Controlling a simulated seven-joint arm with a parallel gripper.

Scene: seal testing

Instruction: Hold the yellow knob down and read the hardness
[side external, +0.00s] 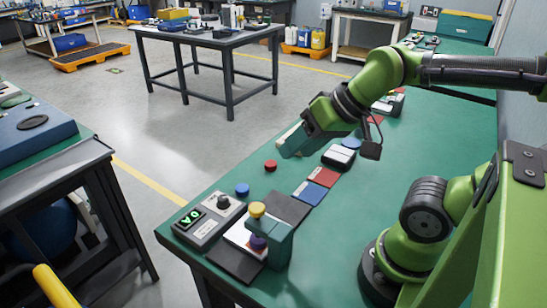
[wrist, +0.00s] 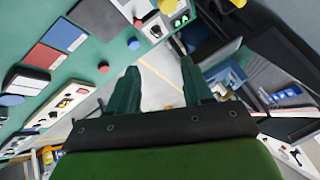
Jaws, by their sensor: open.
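The yellow knob (side external: 257,209) sits on top of a green hardness tester (side external: 278,243) near the front edge of the table. A purple part (side external: 258,242) is below it, over a white plate. Beside it is a grey display box (side external: 208,220) with a black knob and lit green characters (side external: 190,219) too small to read surely. The box also shows at the top of the wrist view (wrist: 160,25). My gripper (side external: 287,147) is above the table, up and to the right of the knob, and touches nothing. Its fingers (wrist: 163,85) are apart and empty.
A blue button (side external: 242,189) and a red button (side external: 270,166) lie near the left edge. Dark, blue and red pads (side external: 323,177) and a white block (side external: 339,156) line the table. The green table (side external: 420,150) is clear at right.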

